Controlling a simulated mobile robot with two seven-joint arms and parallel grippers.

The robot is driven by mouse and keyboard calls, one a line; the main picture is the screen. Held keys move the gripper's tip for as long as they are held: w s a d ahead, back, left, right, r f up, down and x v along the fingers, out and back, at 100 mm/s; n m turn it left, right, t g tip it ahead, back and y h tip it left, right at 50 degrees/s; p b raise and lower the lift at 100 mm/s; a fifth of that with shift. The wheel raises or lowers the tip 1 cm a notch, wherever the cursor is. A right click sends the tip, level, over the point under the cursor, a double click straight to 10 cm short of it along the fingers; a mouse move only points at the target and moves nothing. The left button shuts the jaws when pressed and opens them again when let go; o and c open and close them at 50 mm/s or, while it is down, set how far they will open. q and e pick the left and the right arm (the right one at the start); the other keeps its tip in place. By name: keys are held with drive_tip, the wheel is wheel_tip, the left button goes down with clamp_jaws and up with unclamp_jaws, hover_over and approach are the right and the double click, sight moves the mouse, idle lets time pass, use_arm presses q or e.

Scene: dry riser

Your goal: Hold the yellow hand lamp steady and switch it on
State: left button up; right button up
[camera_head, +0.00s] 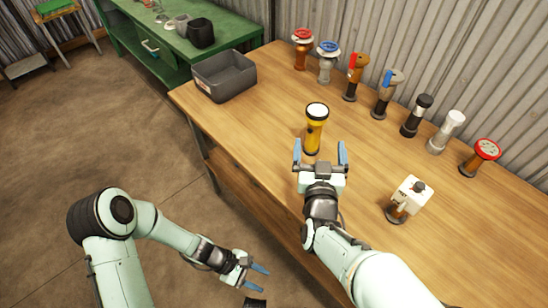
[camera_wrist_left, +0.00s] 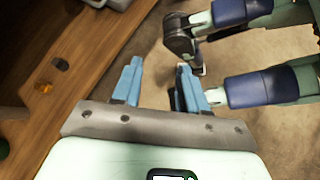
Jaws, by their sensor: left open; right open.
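The yellow hand lamp (camera_head: 314,132), with a black rim and pale lens on top, appears to stand upright on the wooden workbench (camera_head: 260,135). My right gripper (camera_head: 320,150) is open with blue fingers. It is close to the lamp's near side, one finger towards each side of it; contact cannot be told. I cannot make out the lamp's switch. My left gripper (camera_head: 259,279) is open and empty, low over the floor in front of the bench. Its spread blue fingers also show in the left wrist view (camera_wrist_left: 160,72).
A grey bin (camera_head: 224,76) stands at the bench's left end. Several valve-like and lamp-like fittings (camera_head: 384,95) line the wall side. A white boxy device (camera_head: 409,197) stands right of my right gripper. A green bench (camera_head: 165,40) is behind.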

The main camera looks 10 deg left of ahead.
sight(318, 119)
use_arm(q)
drive_tip(key=w+r+t+h, duration=0.2)
drive_tip(key=w+r+t, duration=0.2)
drive_tip(key=w+r, duration=0.4)
drive_tip(key=w+r+n+t+h, duration=0.1)
drive_tip(key=w+r+t, duration=0.4)
drive_tip(key=w+r, duration=0.4)
drive_tip(key=w+r+n+t+h, duration=0.1)
drive_tip(key=w+r+t, duration=0.3)
drive_tip(key=w+r, duration=0.4)
drive_tip(key=shift+w+a+r+t+h, duration=0.3)
drive_tip(key=shift+w+r+t+h, duration=0.15)
drive_tip(key=shift+h, duration=0.35)
drive_tip(key=shift+w+r, duration=0.15)
drive_tip(key=shift+w, duration=0.15)
drive_tip(key=shift+w+r+t, duration=0.1)
drive_tip(key=shift+w+t, duration=0.05)
drive_tip(key=shift+t, duration=0.1)
use_arm(e)
drive_tip(key=w, duration=0.4)
drive_tip(key=w+a, duration=0.1)
drive_tip(key=w, duration=0.8)
drive_tip(key=shift+w+a, duration=0.2)
drive_tip(key=shift+a, duration=0.1)
drive_tip(key=c, duration=1.2)
use_arm(q)
clamp_jaws()
use_arm(e)
drive_tip(key=shift+c, duration=0.4)
